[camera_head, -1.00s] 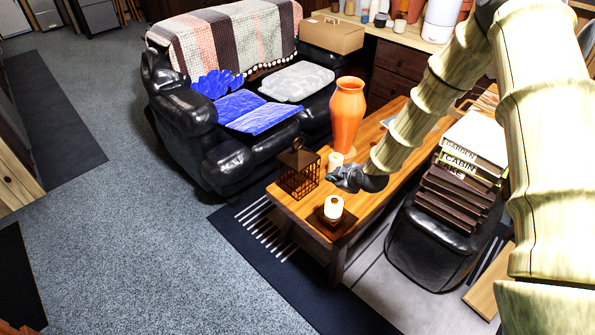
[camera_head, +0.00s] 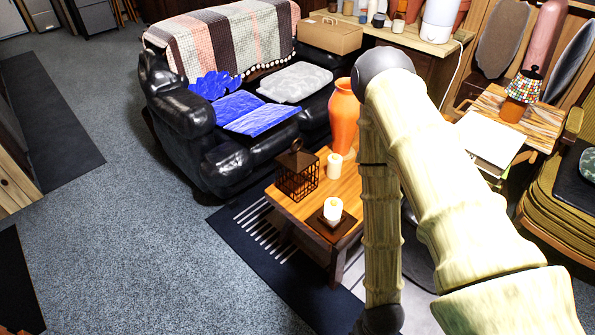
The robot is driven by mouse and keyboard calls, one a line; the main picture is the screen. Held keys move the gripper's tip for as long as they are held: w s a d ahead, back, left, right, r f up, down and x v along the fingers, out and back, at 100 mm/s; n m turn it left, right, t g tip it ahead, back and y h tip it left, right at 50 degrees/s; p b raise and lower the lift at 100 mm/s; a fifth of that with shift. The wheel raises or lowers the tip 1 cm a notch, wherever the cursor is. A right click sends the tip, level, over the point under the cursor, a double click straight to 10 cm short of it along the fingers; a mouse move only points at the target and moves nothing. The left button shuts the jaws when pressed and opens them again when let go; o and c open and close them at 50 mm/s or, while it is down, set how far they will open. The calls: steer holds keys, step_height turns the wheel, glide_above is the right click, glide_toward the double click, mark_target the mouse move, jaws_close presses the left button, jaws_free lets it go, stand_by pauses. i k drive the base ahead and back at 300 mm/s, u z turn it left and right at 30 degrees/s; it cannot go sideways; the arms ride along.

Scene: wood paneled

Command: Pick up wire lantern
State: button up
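The wire lantern (camera_head: 298,172) is a dark brown open-grid cage with a peaked top. It stands upright on the near left part of the wooden coffee table (camera_head: 316,207). My arm comes in from the lower right, bends at a dark joint and hangs down to the right of the lantern, apart from it in the picture. A dark wrist part shows at the bottom edge. My gripper itself is out of the frame, so its fingers cannot be seen.
A white candle on a dark square base (camera_head: 333,212), another candle (camera_head: 334,165) and an orange vase (camera_head: 343,115) stand near the lantern. A black sofa (camera_head: 226,165) is behind it. Open carpet (camera_head: 130,230) lies to the left. My arm hides the table's right part.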

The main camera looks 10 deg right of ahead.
mark_target(296, 159)
steer(key=u, duration=0.4)
steer(key=i, duration=1.05)
steer(key=z, duration=0.45)
